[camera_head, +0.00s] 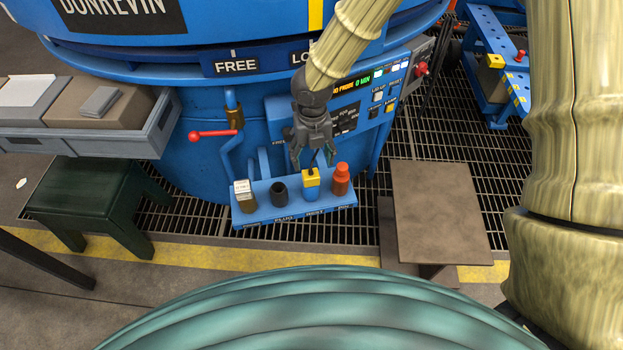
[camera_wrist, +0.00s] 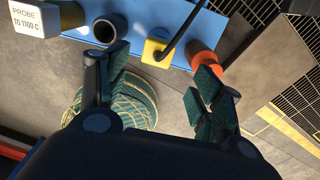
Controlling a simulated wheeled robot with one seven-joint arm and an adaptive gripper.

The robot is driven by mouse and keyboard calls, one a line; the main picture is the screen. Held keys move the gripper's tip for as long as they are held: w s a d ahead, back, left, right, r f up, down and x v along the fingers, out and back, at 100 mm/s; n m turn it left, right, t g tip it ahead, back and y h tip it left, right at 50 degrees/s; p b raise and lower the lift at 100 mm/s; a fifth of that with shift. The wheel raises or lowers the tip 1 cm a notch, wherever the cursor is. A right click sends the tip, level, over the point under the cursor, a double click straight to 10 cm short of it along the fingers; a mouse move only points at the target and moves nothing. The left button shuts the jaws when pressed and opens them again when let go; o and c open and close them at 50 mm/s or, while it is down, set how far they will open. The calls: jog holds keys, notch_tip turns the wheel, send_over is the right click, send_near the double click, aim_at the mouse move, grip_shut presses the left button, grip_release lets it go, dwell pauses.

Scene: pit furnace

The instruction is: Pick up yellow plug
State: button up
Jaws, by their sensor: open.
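The yellow plug (camera_head: 311,180) stands upright on a small blue shelf (camera_head: 252,217), between a dark cup and an orange-red bottle. In the head view it has a yellow upper part over a blue lower part. In the wrist view the yellow plug (camera_wrist: 155,50) shows a dark rod or cable rising from its top. My gripper (camera_head: 313,158) is open and empty, just above and behind the plug in the head view. In the wrist view my gripper's fingers (camera_wrist: 160,75) are spread, with the plug ahead of the gap between them.
On the shelf stand a white-topped probe box (camera_head: 244,194), the dark cup (camera_head: 280,192) and the orange-red bottle (camera_head: 341,179). The blue furnace wall with a control panel (camera_head: 372,97) is behind. A brown board (camera_head: 438,210) lies right; a green stool (camera_head: 95,195) stands left.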

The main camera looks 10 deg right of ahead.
aim_at(311, 174)
jog(key=f+b, duration=0.1)
jog(key=f, duration=0.3)
jog(key=f+b, duration=0.1)
jog(key=f, duration=0.4)
jog(key=shift+a, duration=0.2)
jog(key=c, duration=1.1)
